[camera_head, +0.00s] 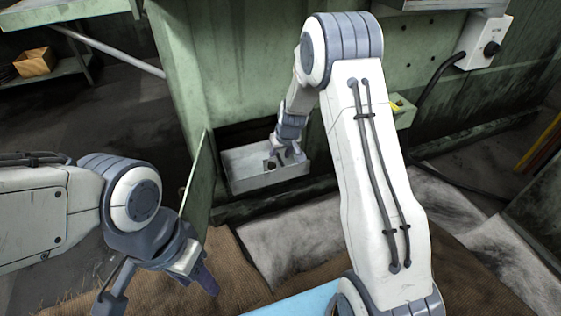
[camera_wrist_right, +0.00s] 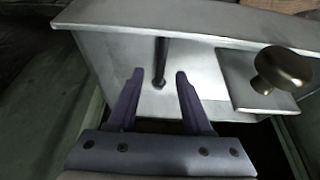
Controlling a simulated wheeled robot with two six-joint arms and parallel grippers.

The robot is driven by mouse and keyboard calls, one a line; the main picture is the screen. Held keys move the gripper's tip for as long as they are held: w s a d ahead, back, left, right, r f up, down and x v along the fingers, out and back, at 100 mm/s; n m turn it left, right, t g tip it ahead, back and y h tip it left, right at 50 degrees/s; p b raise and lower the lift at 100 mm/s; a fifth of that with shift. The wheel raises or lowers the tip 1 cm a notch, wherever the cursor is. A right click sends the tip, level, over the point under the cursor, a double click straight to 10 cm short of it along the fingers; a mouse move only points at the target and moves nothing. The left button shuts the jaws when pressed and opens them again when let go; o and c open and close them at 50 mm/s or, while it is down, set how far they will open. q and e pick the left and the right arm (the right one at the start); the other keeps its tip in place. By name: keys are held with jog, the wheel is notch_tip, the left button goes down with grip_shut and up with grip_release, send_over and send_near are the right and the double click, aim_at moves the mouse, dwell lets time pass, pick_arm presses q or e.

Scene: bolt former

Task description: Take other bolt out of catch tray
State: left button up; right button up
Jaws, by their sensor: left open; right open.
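The metal catch tray (camera_head: 268,178) sits in a low opening of the green machine. Its pale rim and inside also fill the right wrist view (camera_wrist_right: 200,28). One dark bolt (camera_wrist_right: 160,62) is in the tray, its thicker end toward me; I cannot tell whether it lies flat or leans on the wall. My right gripper (camera_head: 290,155) is over the tray. In the right wrist view its purple fingers (camera_wrist_right: 158,78) are open, one each side of the line of the bolt, with no visible contact. My left gripper (camera_head: 205,280) is open and empty, away from the tray.
A brass knob (camera_wrist_right: 284,70) on a metal plate stands right of the bolt. A green door panel (camera_head: 199,185) hangs open left of the opening. A wooden box (camera_head: 34,62) sits on a shelf at far left. Brown matting (camera_head: 150,295) covers the near floor.

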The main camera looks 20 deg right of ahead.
jog(key=shift+f, duration=0.2)
grip_shut()
dwell(1.3)
